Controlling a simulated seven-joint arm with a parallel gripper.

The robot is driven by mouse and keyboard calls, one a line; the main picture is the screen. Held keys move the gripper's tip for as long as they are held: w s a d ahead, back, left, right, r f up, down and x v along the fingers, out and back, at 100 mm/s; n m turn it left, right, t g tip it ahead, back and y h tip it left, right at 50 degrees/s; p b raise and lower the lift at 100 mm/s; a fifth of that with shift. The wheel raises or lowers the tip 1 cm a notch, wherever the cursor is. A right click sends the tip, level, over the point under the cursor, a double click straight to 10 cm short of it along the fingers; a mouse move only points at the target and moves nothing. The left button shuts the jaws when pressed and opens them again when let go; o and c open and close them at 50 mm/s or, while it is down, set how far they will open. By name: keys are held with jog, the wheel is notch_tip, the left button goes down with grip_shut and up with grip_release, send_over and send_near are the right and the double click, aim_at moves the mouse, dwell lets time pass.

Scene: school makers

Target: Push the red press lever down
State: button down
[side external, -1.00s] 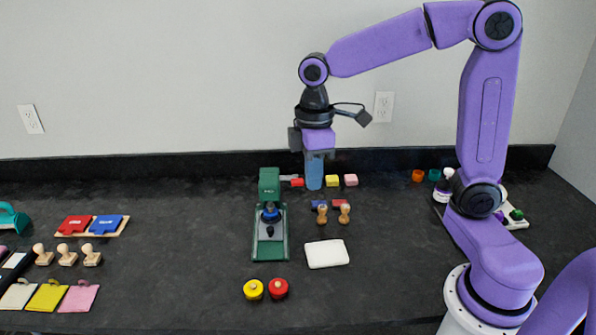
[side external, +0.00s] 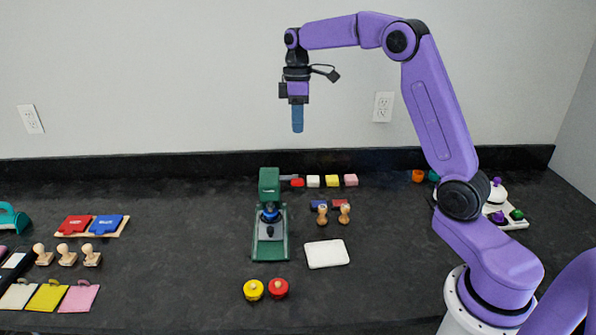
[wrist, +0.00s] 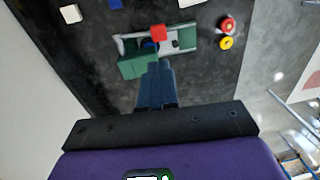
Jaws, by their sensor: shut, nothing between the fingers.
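The green press (side external: 269,215) stands on the dark worktop, left of centre in the side view. Its grey lever arm sticks out to the right of the head and ends in a red lever knob (side external: 297,183); the knob also shows in the wrist view (wrist: 158,31). The lever appears raised. My gripper (side external: 298,131) is shut and empty, pointing straight down. It hangs well above the press and lever, touching nothing. In the wrist view, its blue fingertips (wrist: 160,63) overlap the view of the press.
White, yellow and pink blocks (side external: 331,181) stand right of the lever knob, near the back ledge. Two wooden stamps (side external: 333,214) and a white pad (side external: 327,254) lie right of the press. Yellow and red pots (side external: 266,289) stand in front. The air around my gripper is clear.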

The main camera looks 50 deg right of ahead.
aim_at(298, 183)
dwell(0.3)
jog(key=f, duration=0.9)
jog(key=s+a+f, duration=0.1)
jog(key=f, duration=0.4)
jog(key=shift+s+a+f+t+h, duration=0.2)
jog(key=shift+s+a+f+t, duration=0.05)
jog(key=shift+f, duration=0.15)
jog(key=shift+s+a+f+t+h, duration=0.2)
jog(key=shift+f+t, duration=0.05)
jog(key=shift+f, duration=0.15)
notch_tip(298, 183, down, 7)
jog(key=s+a, duration=0.1)
jog(key=shift+s+a+f, duration=0.2)
jog(key=shift+s, duration=0.05)
jog(key=shift+f, duration=0.1)
dwell(0.4)
jog(key=shift+s+a, duration=0.1)
